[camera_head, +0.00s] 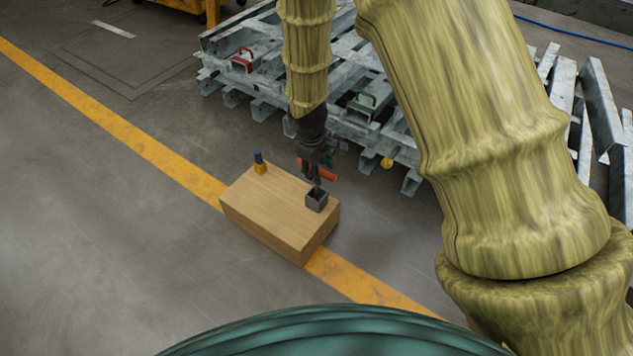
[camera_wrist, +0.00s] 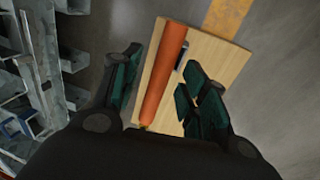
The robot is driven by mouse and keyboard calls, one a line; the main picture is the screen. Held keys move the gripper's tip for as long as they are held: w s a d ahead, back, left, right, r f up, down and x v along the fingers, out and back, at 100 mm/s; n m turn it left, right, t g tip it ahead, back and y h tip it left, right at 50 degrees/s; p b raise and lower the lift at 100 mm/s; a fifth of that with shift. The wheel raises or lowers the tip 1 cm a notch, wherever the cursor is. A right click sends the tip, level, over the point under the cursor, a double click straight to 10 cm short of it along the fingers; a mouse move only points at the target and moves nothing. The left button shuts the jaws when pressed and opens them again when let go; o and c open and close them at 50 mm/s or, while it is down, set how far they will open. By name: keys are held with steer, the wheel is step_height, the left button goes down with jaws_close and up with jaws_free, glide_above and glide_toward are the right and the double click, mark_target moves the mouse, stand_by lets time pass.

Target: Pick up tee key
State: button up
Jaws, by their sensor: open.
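An orange bar (camera_head: 318,170), which looks like the tee key's handle, shows just behind my fingers in the head view. In the wrist view the orange bar (camera_wrist: 163,75) runs lengthwise between my two fingers, with gaps on both sides. The rest of the key is hidden or cannot be told apart. A dark grey square holder (camera_head: 316,200) stands at the right end of a wooden box (camera_head: 265,210); an edge of it seems to show beside the bar in the wrist view (camera_wrist: 182,55). My gripper (camera_head: 313,180) is open and points down above the holder.
A small yellow block with a blue top (camera_head: 260,164) stands at the box's far left corner. Behind the box are stacked galvanised metal frames (camera_head: 345,120), with red and green clamp-like pieces on them. The floor (camera_head: 100,240) left of the box is clear.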

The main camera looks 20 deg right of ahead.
steer(key=shift+w+d+f+b, duration=0.1)
steer(key=shift+f+b, duration=0.2)
steer(key=shift+f, duration=0.55)
jaws_close()
steer(key=shift+r, duration=0.2)
